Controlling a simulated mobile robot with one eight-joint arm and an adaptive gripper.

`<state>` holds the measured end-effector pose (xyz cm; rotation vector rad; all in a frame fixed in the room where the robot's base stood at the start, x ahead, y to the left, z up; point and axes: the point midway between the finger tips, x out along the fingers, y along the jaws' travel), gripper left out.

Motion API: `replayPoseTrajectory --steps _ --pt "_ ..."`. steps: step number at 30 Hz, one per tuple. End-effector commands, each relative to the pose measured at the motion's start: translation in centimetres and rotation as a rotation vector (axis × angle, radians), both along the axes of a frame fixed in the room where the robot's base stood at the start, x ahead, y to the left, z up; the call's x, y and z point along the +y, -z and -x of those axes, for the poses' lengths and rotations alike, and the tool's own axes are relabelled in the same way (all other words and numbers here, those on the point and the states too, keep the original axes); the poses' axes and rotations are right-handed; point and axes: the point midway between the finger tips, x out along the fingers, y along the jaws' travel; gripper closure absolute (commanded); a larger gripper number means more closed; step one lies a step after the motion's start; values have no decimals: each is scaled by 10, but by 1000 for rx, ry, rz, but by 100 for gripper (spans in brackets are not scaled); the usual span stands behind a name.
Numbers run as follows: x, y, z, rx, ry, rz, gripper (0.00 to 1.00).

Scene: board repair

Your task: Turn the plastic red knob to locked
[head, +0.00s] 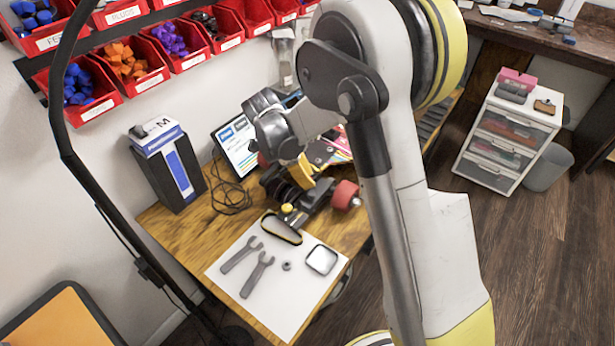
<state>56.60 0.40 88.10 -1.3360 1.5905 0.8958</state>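A dark board assembly (318,208) with black and yellow parts lies on the wooden workbench. A round, dull red part (345,195) sits at its right end; it looks like a wheel, and I cannot tell if it is the knob. A second small red patch (263,160) shows at the left, partly hidden by my wrist. No locked marking is readable. My arm reaches across the view, its grey wrist above the assembly. My fingertips cannot be made out among the dark parts, so whether they are open or touching anything is unclear.
A white mat (225,268) on the workbench (165,228) holds two wrenches (257,275), a nut and a square part. A tablet (236,145) and a blue-grey box (170,168) stand behind. Red bins (100,97) hang on the wall. A drawer unit (509,135) stands right; open floor lies before it.

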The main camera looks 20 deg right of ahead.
Motion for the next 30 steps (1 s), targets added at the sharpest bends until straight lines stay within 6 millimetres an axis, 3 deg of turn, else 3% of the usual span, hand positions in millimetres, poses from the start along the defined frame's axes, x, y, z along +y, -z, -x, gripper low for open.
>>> replayPoseTrajectory --steps 11,24,30 --pt "1 -3 -1 -2 -1 1 59" --pt "25 -60 -4 0 -2 0 59" --pt "31 -73 -4 0 -2 0 59"
